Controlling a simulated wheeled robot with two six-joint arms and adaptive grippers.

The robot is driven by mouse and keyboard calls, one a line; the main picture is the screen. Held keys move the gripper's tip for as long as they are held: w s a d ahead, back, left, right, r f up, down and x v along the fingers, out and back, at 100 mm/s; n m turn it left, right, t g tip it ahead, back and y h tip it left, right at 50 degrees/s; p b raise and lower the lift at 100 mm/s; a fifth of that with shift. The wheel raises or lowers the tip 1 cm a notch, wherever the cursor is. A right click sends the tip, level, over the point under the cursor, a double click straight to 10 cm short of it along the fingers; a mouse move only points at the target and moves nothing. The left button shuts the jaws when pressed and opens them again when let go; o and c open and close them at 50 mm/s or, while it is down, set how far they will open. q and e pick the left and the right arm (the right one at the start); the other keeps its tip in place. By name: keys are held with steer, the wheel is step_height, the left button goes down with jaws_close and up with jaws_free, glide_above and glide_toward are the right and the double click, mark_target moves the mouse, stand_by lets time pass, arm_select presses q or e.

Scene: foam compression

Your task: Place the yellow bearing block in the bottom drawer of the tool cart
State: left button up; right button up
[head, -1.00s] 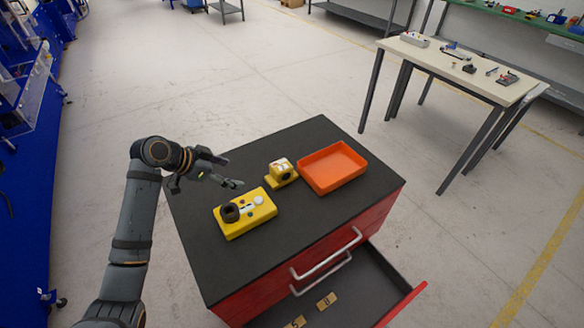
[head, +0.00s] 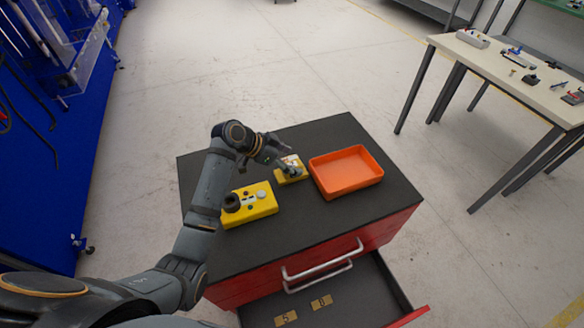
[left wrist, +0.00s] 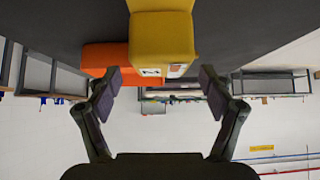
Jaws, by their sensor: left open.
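The yellow bearing block (head: 292,178) stands on the black top of the red tool cart (head: 345,130), just left of an orange tray. My left gripper (head: 284,163) is open at the block and partly hides it. In the left wrist view the block (left wrist: 162,38) appears upside down at the top centre. The open fingers of my left gripper (left wrist: 160,82) are to either side of its lower end in the picture; contact cannot be told. The bottom drawer (head: 375,295) is pulled out, with two small tan pieces inside. My right gripper is not in view.
The orange tray (head: 346,190) sits close right of the block. A yellow box with a black ring (head: 250,207) lies to the left on the cart top. A work table (head: 500,70) stands at the back right, and blue equipment (head: 50,170) at the left.

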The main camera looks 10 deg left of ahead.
arm_select(q)
steer(key=shift+w+d+f+p, duration=0.1)
steer(key=shift+d+f+p, duration=0.05)
steer(key=shift+f+p, duration=0.25)
steer(key=p+x, duration=0.1)
steer(key=x, duration=0.2)
steer(key=shift+w+d+f, duration=0.1)
steer(key=shift+w+f, duration=0.05)
steer(key=shift+f, duration=0.3)
steer(key=shift+w+d+f, duration=0.1)
steer(key=shift+d+f, duration=0.05)
steer(key=shift+f, duration=0.1)
steer(key=c, duration=0.5)
steer(key=shift+r, duration=0.1)
jaws_close()
steer(key=shift+r, duration=0.1)
